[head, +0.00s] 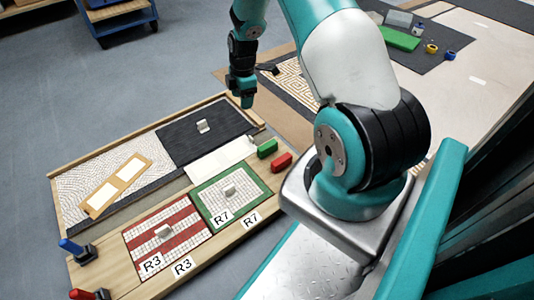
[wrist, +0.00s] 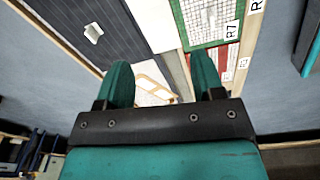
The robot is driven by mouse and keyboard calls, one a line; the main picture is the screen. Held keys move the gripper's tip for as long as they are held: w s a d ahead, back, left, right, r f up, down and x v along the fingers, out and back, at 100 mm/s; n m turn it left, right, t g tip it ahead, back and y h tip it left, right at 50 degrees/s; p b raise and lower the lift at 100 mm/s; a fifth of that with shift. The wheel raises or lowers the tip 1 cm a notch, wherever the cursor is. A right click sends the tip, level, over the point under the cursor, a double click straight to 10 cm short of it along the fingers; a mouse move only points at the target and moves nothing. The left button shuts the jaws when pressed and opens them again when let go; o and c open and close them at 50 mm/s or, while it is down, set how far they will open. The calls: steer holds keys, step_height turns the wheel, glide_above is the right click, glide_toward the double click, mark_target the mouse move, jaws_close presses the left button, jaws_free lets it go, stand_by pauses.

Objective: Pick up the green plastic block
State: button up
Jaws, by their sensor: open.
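A larger flat green piece (head: 399,38) lies on a dark mat at the back right. My gripper (head: 246,98) hangs pointing down above the far edge of the board, beyond the small green block and apart from it. In the wrist view my gripper (wrist: 163,76) has its two teal fingers spread with nothing between them. Neither green piece can be made out in the wrist view.
The board holds a green-framed R7 panel (head: 210,215), a red-striped R3 panel (head: 182,217), a dark panel (head: 225,143) and a wooden frame (head: 118,184). Blue (head: 72,248) and red (head: 82,294) handled tools stand at its near left.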

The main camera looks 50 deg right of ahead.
steer(key=n+b, duration=0.1)
steer(key=n, duration=0.1)
glide_toward(269, 144)
steer(key=shift+g+h, duration=0.3)
steer(key=shift+g, duration=0.1)
steer(key=f+b, duration=0.6)
steer(key=shift+w+a, duration=0.2)
steer(key=shift+a, duration=0.05)
step_height(269, 144, down, 6)
steer(key=b, duration=0.5)
steer(key=shift+w+f+b, duration=0.2)
steer(key=shift+b, duration=0.15)
steer(key=shift+r, duration=0.1)
steer(key=shift+a, duration=0.1)
steer(key=c, duration=1)
